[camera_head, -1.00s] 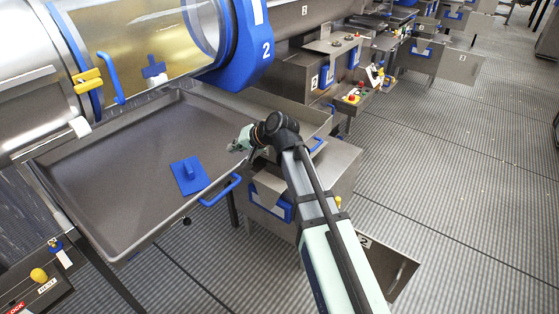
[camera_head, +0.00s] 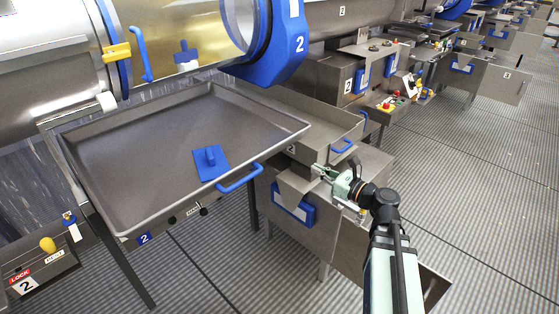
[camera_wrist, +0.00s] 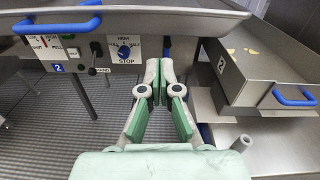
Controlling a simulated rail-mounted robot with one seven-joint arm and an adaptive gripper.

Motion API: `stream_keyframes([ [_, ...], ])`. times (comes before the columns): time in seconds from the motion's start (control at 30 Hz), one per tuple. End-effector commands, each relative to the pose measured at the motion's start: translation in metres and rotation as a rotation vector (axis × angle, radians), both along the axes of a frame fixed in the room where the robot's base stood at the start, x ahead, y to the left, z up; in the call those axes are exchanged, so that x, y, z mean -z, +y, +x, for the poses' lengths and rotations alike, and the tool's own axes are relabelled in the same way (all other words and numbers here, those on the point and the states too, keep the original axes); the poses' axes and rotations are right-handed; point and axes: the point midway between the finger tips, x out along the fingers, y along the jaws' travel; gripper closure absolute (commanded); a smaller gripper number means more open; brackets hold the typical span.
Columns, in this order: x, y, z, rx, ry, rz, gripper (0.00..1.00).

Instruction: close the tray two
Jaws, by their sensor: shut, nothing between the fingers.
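A steel tray marked 2 (camera_head: 318,126) with a blue handle (camera_head: 343,146) sits right of the large tray, above a steel cabinet. In the wrist view this tray (camera_wrist: 245,80) is at the right, with its blue handle (camera_wrist: 294,96) on the front face and small crumbs inside. My gripper (camera_head: 318,172) is shut and empty. It is in front of and left of that handle, apart from it. In the wrist view my gripper (camera_wrist: 162,70) points forward between the two trays, left of the 2 mark.
The ribbed floor (camera_head: 470,190) at right is open.

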Motion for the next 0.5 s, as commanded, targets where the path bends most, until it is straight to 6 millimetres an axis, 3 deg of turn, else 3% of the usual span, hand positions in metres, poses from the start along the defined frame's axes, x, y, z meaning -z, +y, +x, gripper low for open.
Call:
stream_keyframes([
  [0.17,0.001,-0.007,0.0,0.02,0.03,0.072,1.0],
  [0.5,0.0,0.027,0.041,0.016,0.03,0.069,1.0],
])
